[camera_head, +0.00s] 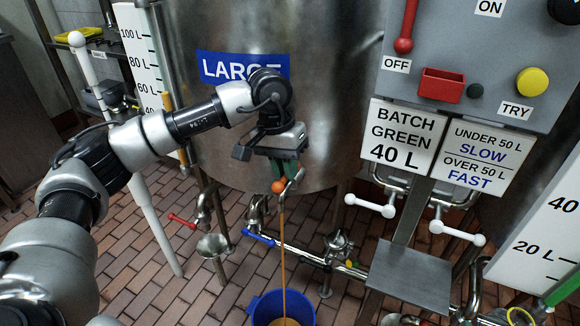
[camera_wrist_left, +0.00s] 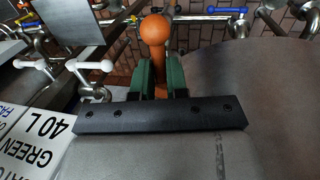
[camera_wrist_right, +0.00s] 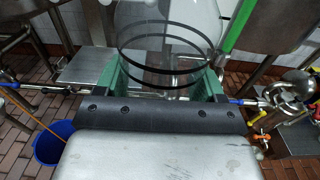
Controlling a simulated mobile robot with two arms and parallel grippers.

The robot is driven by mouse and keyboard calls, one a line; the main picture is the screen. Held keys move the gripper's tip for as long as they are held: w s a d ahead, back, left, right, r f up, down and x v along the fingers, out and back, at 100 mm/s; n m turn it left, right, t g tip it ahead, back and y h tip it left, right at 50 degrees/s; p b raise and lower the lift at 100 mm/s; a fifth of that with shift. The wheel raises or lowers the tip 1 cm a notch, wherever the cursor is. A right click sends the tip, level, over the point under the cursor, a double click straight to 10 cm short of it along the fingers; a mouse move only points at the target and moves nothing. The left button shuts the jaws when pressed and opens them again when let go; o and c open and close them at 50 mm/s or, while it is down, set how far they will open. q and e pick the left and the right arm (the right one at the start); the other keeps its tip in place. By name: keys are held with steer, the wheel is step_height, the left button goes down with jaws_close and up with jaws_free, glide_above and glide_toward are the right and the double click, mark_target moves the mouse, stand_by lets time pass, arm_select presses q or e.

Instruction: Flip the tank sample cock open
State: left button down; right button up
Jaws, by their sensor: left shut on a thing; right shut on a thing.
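The sample cock on the large steel tank (camera_head: 330,110) has an orange ball (camera_head: 278,186) at its lever end. The ball also shows close up in the left wrist view (camera_wrist_left: 153,28). My left gripper (camera_head: 284,170) is shut on the lever just behind the ball, its green fingers on both sides; they hide much of the cock. A thin brown-orange stream (camera_head: 282,240) falls below the cock into a blue bucket (camera_head: 258,306). My right gripper (camera_wrist_right: 160,82), seen only in its wrist view, is shut on a clear vessel with dark bands (camera_wrist_right: 165,45).
A grey control box (camera_head: 480,50) with a red lever and a yellow button hangs at the right. White-handled valves (camera_head: 378,206), a blue-handled valve (camera_head: 260,238) and a red-handled valve (camera_head: 182,220) sit on pipes below. A steel shelf (camera_head: 410,275) stands right of the bucket.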

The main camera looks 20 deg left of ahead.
stand_by(0.3)
arm_select(q)
steer(key=c, duration=1.1)
jaws_free()
steer(key=shift+r, duration=0.55)
step_height(320, 180, up, 3)
steer(key=shift+w+r+p, duration=0.1)
steer(key=shift+p, duration=0.2)
arm_select(e)
steer(key=shift+r, duration=0.3)
steer(key=shift+r+p, duration=0.35)
arm_select(q)
steer(key=d+r, duration=0.2)
steer(key=d, duration=0.1)
steer(key=s+d+r, duration=0.1)
steer(key=d+r, duration=0.1)
steer(key=d, duration=0.2)
steer(key=d+r, duration=0.2)
steer(key=d, duration=0.2)
steer(key=shift+s+d+r, duration=0.25)
steer(key=shift+s+r, duration=0.05)
steer(key=shift+r, duration=0.1)
